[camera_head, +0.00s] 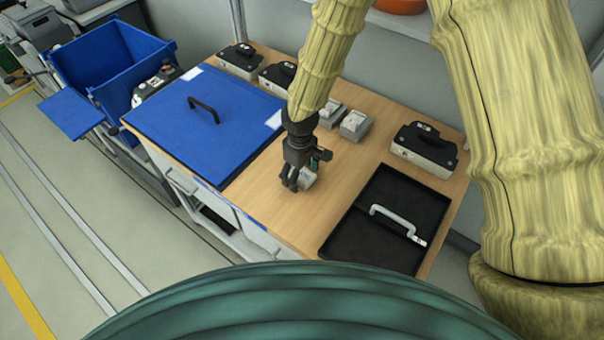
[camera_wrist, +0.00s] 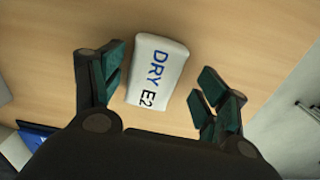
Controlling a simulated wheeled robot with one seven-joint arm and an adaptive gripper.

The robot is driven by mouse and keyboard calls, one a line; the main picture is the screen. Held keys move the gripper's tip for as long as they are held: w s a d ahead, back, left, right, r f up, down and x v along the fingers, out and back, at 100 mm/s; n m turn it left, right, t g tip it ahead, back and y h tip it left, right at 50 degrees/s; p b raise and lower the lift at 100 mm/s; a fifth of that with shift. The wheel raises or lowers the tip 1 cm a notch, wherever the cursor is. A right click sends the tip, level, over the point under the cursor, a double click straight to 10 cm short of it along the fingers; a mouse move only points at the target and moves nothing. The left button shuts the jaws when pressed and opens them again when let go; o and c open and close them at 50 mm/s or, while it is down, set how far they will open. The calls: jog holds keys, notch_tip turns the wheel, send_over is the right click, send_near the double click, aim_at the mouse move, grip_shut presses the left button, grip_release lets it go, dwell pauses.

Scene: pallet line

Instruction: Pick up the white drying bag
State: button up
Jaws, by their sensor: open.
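The white drying bag (camera_wrist: 158,70) lies on the wooden table, marked "DRY E2" in the wrist view. In the head view the bag (camera_head: 307,179) shows only partly, beside and behind the gripper's fingers. My gripper (camera_wrist: 160,88) is open, with its green-padded fingers on either side of the bag and gaps between them and it. The gripper (camera_head: 296,182) points down close above the table in the head view.
A blue lid (camera_head: 200,145) with a black handle lies to the left. A black tray (camera_head: 350,233) with a grey handle lies to the right. Small grey boxes (camera_head: 355,125) and black-and-white cases (camera_head: 424,150) stand along the back. Bare wood (camera_head: 275,210) surrounds the bag.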

jog(key=shift+w+f, duration=0.55)
jog(key=shift+w, duration=0.1)
jog(key=shift+c, duration=0.2)
jog(key=shift+s+d+r, duration=0.1)
jog(key=shift+s+r, duration=0.15)
jog(key=shift+s, duration=0.1)
jog(key=c, duration=1)
jog(key=shift+w+f, duration=0.1)
jog(key=shift+c, duration=0.3)
